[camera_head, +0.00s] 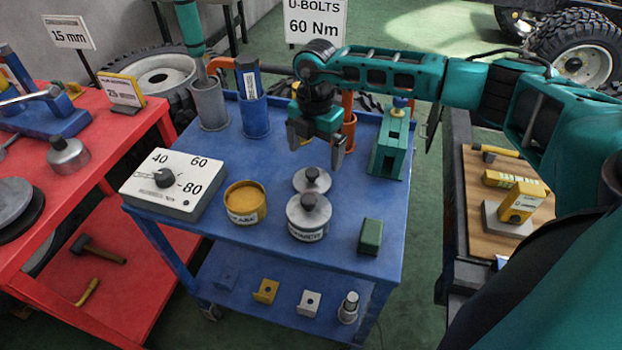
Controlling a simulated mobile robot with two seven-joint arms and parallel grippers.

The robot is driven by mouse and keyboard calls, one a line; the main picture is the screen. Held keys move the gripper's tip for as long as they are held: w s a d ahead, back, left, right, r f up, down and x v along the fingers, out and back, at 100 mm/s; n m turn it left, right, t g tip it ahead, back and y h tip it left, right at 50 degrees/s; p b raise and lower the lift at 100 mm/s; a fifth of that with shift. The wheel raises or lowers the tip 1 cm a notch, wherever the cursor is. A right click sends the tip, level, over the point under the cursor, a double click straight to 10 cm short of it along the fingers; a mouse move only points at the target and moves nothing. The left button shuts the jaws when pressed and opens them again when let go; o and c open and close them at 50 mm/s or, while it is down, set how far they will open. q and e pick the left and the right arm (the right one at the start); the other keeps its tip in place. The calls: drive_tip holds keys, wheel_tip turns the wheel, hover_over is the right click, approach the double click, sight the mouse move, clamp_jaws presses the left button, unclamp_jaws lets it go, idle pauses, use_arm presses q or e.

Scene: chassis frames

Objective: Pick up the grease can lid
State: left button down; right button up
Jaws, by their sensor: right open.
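A grey round lid with a black knob (312,180) lies on the blue cart top, just behind a lidded grey can (307,222). I take this loose lid to be the grease can lid. A yellow can (245,204) stands open to the left, with a label too small to read surely. My right gripper (316,149) hangs above the cart behind the loose lid, fingers pointing down. It is open and empty, apart from the lid. My left gripper is not in view.
The blue cart (270,253) also holds a white dial box (174,185), grey (209,106) and blue (255,118) cups at the back, a green fixture (388,150) and a green block (370,237). A red cart (105,200) stands left, a wooden-topped bench (470,195) right.

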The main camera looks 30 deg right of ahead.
sight(312, 170)
drive_tip(key=f, duration=0.6)
drive_tip(key=shift+a+f, duration=0.3)
drive_tip(key=shift+f, duration=0.05)
drive_tip(key=c, duration=0.7)
